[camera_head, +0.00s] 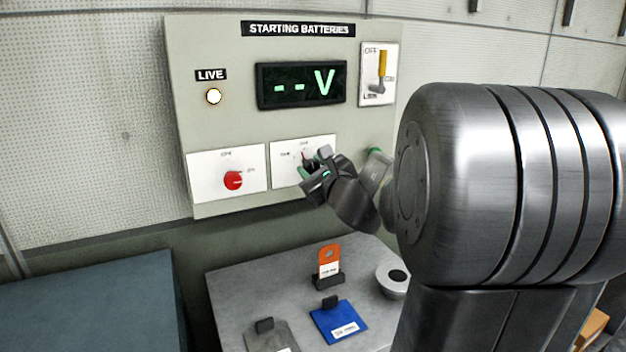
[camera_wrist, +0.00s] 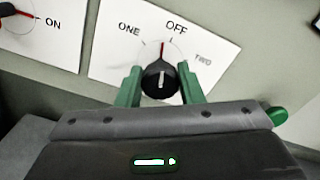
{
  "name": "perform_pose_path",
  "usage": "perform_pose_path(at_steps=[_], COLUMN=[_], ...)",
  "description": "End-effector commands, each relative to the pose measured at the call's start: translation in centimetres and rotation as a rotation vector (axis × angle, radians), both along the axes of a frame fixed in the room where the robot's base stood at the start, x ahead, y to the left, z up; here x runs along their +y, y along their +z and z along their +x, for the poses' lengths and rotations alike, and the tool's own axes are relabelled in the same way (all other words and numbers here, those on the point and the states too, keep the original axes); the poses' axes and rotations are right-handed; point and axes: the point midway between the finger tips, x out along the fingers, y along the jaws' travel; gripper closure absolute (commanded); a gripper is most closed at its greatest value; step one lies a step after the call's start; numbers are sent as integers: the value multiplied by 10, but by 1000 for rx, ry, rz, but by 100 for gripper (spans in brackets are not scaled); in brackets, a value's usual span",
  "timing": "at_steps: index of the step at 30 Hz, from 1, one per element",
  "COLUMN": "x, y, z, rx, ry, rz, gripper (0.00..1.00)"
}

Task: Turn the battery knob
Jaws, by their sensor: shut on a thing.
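In the head view my gripper (camera_head: 315,163) is at the same white plate (camera_head: 284,180) and hides most of the knob. The panel (camera_head: 222,124) is headed STARTING BATTERIES, and its display (camera_head: 301,85) reads "--V".
A red knob (camera_head: 233,181) is on the plate to the left. A lit LIVE lamp (camera_head: 214,96) and a yellow-handled switch (camera_head: 383,68) are higher up. Below, a grey table (camera_head: 236,284) carries an orange tag (camera_head: 329,260), a blue tag (camera_head: 339,322) and a round grey piece (camera_head: 392,283).

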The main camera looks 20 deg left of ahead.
Motion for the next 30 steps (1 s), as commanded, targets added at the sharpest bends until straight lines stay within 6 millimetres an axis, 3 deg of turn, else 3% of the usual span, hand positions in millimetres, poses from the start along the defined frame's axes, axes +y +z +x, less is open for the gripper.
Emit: perform_pose_path(at_steps=[18, 30], x=[1, 1], y=[-5, -3], z=[-1, -1], rx=[-422, -562], ry=[1, 1], rz=[-359, -481], gripper=[89, 89])
